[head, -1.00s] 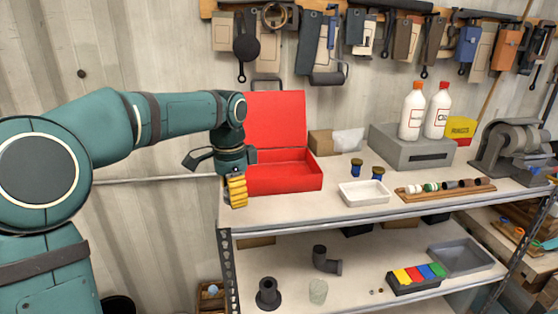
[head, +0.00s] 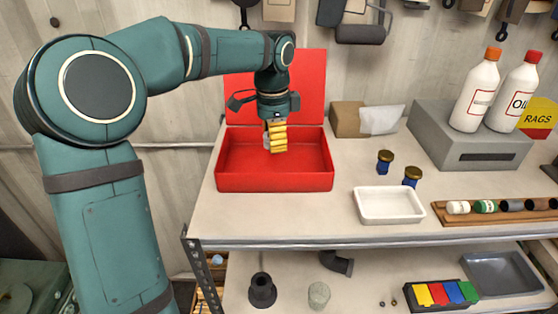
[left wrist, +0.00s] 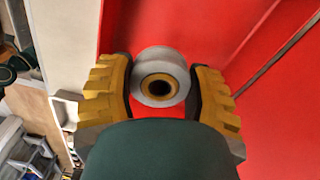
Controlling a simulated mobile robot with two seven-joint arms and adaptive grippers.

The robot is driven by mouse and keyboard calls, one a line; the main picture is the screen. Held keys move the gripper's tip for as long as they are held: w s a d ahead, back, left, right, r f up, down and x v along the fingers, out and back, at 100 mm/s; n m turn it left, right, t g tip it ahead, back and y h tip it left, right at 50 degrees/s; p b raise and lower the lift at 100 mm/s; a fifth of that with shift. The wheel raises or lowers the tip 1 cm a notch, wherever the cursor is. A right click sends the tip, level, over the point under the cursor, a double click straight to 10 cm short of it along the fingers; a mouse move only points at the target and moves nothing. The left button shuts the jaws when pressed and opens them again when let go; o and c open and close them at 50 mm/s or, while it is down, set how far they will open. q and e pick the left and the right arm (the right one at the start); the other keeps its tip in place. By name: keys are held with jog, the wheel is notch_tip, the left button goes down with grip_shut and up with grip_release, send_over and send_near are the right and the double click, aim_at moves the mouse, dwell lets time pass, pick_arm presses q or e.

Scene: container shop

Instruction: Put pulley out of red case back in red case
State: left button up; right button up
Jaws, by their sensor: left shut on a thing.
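The red case (head: 232,181) stands open on the upper shelf, its lid raised at the back. My left gripper (head: 272,141) is over the inside of the case. In the left wrist view, my left gripper (left wrist: 161,90) is shut on the pulley (left wrist: 150,65), a grey wheel with a brass-coloured ring around a dark centre hole. Red case surfaces (left wrist: 235,35) show behind the pulley. In the head view the pulley is mostly hidden by the fingers. I cannot tell whether it touches the case floor. My right gripper is not in view.
A white tray (head: 388,219), two small blue jars with brown lids (head: 384,167) and a cardboard box (head: 348,119) stand to the right of the case. A wooden rack (head: 470,219) holds several small parts. The raised lid (head: 312,88) stands behind my gripper.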

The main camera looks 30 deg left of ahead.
aim_at(274, 165)
pick_arm(q)
notch_tip(274, 165, down, 3)
jog(key=shift+s+f, duration=0.1)
jog(key=shift+s, duration=0.05)
jog(key=shift+f, duration=2.35)
jog(key=shift+b, duration=0.3)
jog(key=shift+f, duration=0.1)
jog(key=o, duration=0.9)
jog(key=shift+o, duration=0.2)
notch_tip(274, 165, up, 12)
jog(key=p, duration=0.1)
jog(key=shift+r, duration=0.2)
